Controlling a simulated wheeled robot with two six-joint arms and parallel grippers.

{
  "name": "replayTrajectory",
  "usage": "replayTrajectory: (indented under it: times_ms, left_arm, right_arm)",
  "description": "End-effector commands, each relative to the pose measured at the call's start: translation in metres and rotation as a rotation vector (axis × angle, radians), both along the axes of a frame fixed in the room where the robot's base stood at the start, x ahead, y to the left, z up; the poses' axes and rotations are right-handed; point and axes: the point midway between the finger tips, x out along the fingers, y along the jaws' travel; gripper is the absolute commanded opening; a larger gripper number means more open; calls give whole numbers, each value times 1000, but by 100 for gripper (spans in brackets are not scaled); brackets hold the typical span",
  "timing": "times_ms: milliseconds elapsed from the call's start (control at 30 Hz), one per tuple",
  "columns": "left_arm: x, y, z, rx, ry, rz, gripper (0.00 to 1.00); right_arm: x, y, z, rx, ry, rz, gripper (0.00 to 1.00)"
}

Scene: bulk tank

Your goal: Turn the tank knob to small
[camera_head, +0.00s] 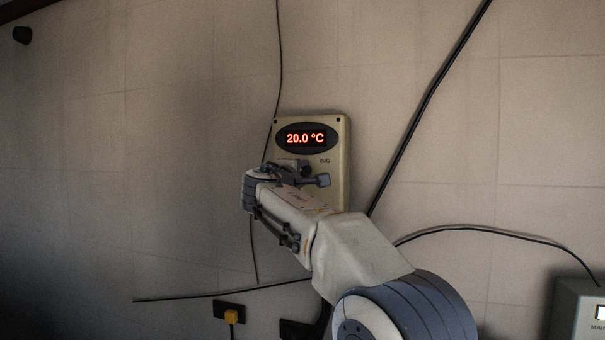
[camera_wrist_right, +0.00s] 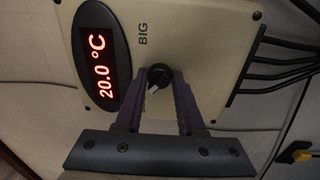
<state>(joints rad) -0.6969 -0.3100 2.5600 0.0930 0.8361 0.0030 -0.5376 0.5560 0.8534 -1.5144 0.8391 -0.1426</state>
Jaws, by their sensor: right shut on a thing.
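The tank's control box (camera_head: 341,140) is a beige panel on the wall, with a dark oval display (camera_head: 306,138) reading 20.0 °C in red. The word BIG stands below the display's right end; no SMALL label is visible. The dark round knob (camera_wrist_right: 158,73) shows in the wrist view, with a light mark toward its lower left in that picture. My right gripper (camera_head: 303,173) is in front of the box and hides the knob in the head view. In the wrist view its two fingers are shut on the knob, one on each side. My left gripper is not in view.
Several black cables (camera_wrist_right: 277,72) run from the box's edge. Other cables (camera_head: 425,107) cross the tiled wall. A yellow plug (camera_head: 231,316) sits in a dark socket below. A grey box (camera_head: 573,310) stands at the lower right. The wall left of the control box is mostly bare.

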Motion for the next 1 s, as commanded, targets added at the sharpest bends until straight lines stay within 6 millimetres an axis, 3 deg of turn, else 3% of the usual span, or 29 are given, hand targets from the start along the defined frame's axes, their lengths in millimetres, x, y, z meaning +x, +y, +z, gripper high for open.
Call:
replayTrajectory:
  times_ms: [400, 433, 500, 833, 1000]
  left_arm:
    - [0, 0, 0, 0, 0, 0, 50]
    - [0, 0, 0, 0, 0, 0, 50]
    - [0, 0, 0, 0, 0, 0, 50]
    - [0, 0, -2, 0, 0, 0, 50]
    - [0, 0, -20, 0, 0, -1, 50]
  right_arm:
    - [0, 1, 1, -8, 0, 3, 0]
    - [0, 1, 0, -8, 0, 3, 49]
    - [0, 1, 0, -7, 1, 4, 68]
    - [-2, 1, -1, -6, 1, 2, 68]
    - [-21, 7, -6, -5, -1, 3, 68]
